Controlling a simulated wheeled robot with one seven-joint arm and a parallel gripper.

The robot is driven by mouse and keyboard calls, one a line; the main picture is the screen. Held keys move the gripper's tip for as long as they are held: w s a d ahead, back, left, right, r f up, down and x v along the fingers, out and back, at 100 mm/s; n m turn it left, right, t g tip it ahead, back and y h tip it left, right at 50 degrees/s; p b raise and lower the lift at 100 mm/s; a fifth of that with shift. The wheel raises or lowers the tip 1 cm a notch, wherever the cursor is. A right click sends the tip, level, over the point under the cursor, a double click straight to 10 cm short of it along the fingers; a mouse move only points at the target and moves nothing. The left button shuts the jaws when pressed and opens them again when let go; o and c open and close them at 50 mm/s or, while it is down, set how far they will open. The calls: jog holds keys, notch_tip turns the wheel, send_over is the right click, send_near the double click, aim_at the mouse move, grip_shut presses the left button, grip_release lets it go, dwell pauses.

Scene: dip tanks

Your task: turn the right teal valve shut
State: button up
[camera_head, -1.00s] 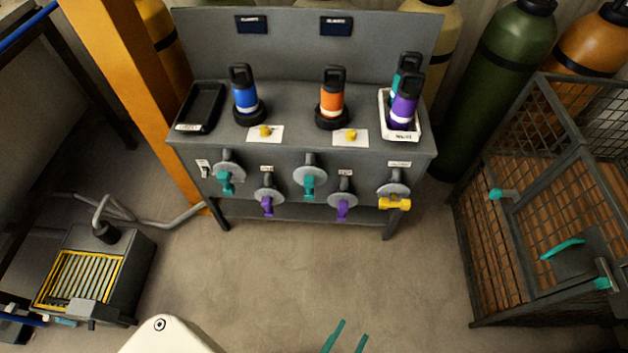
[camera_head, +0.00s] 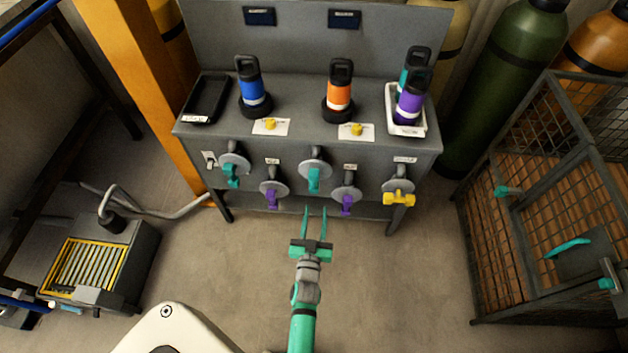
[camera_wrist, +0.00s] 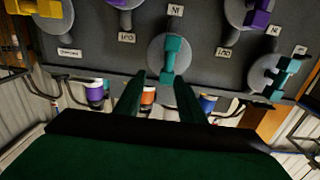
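The right teal valve (camera_head: 314,180) is a teal handle on a round grey disc, on the front panel of the grey bench, near its middle. In the head view its handle hangs downward. In the wrist view, where the bench appears upside down, this valve (camera_wrist: 171,53) is at upper centre. My gripper (camera_head: 315,210) is open and empty, in front of and a little below the valve in the head view. In the wrist view its teal fingers (camera_wrist: 160,76) are spread, pointing toward the valve; I cannot tell any contact. The left teal valve (camera_head: 232,172) is farther left.
Purple valves (camera_head: 270,196) (camera_head: 347,200) flank it lower down, and a yellow valve (camera_head: 398,197) is at right. Canisters, a black tray (camera_head: 207,98) and a white tray (camera_head: 420,130) stand on the bench. A mesh cage (camera_head: 545,200) is at right. The floor before the bench is clear.

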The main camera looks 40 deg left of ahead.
aim_at(314, 183)
jog(key=shift+n+y, duration=0.3)
jog(key=shift+y, duration=0.1)
jog(key=x, duration=0.4)
jog(key=a+x, duration=0.1)
jog(key=x, duration=0.4)
jog(key=s+x, duration=0.1)
jog(key=x, duration=0.3)
jog(key=shift+w+a, duration=0.35)
jog(key=shift+c, duration=0.2)
grip_shut()
